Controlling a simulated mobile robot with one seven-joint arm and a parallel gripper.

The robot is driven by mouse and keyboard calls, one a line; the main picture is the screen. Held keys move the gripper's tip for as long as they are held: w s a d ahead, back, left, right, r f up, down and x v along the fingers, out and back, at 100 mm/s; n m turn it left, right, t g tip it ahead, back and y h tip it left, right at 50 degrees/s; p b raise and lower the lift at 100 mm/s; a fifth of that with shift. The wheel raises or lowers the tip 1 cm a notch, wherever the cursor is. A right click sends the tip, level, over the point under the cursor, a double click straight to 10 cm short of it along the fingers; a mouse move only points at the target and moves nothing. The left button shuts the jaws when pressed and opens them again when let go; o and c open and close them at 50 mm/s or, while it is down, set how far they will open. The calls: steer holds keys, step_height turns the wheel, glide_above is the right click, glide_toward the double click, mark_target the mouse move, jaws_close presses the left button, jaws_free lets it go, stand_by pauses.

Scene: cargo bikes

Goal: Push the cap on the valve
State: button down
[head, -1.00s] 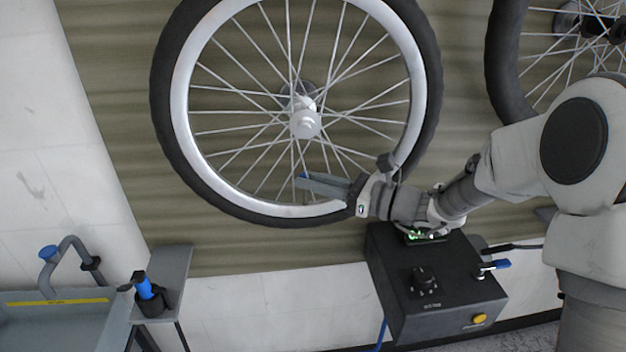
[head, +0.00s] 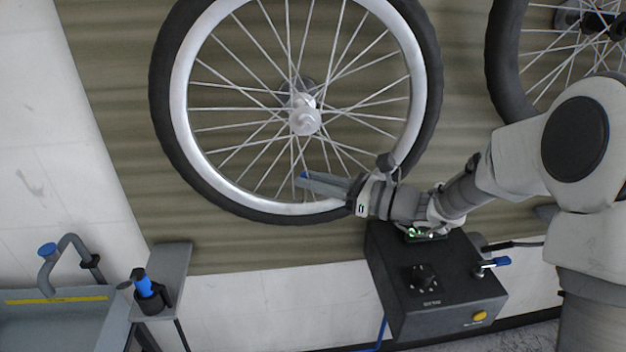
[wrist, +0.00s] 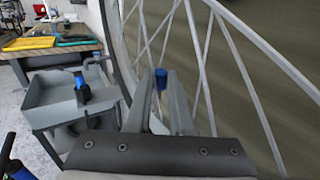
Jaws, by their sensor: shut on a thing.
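My gripper (head: 301,180) reaches in from the right over the lower part of the bicycle wheel (head: 178,97), its fingers among the spokes near the rim. In the wrist view my gripper (wrist: 161,80) is shut on a small blue cap (wrist: 160,77) held at the fingertips. The cap also shows as a small blue spot in the head view (head: 304,176). The valve cannot be made out; the rim near the fingers is partly hidden by my gripper.
A black control box (head: 400,315) with a knob and a yellow button stands below my arm. A grey stand (head: 172,262) holds a blue-and-black tool (head: 144,286). A grey basin (head: 60,325) is at lower left. Another wheel (head: 503,60) is at upper right.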

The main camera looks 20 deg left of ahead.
steer(key=shift+f, duration=0.35)
stand_by(0.6)
steer(key=c, duration=0.7)
jaws_free()
steer(key=o, duration=0.3)
steer(key=d+p, duration=0.1)
steer(key=d, duration=0.9)
steer(key=shift+s, duration=0.35)
